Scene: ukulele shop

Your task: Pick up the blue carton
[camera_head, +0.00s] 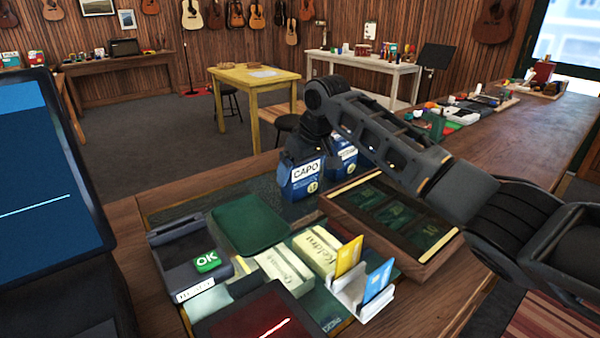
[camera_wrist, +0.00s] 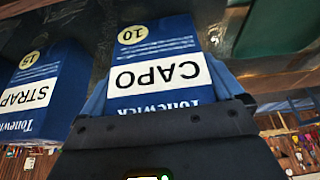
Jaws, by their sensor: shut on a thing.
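The blue carton with a white CAPO label (camera_head: 302,182) is at the far edge of the dark counter mat. It fills the middle of the wrist view upside down (camera_wrist: 158,48). My gripper (camera_head: 303,152) comes down on it from above and is shut on its top part. In the wrist view my gripper (camera_wrist: 165,105) covers the carton's top end. I cannot tell whether the carton's base touches the mat. A second blue carton (camera_head: 343,158), labelled STRAP in the wrist view (camera_wrist: 42,92), stands close beside it, partly hidden by my arm.
A wooden tray with dark panels (camera_head: 395,215) lies right of the cartons. A green pad (camera_head: 249,224), a card reader with an OK key (camera_head: 185,262) and a white card holder (camera_head: 362,297) lie nearer. A screen (camera_head: 40,190) stands at left. A yellow table (camera_head: 254,82) stands beyond.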

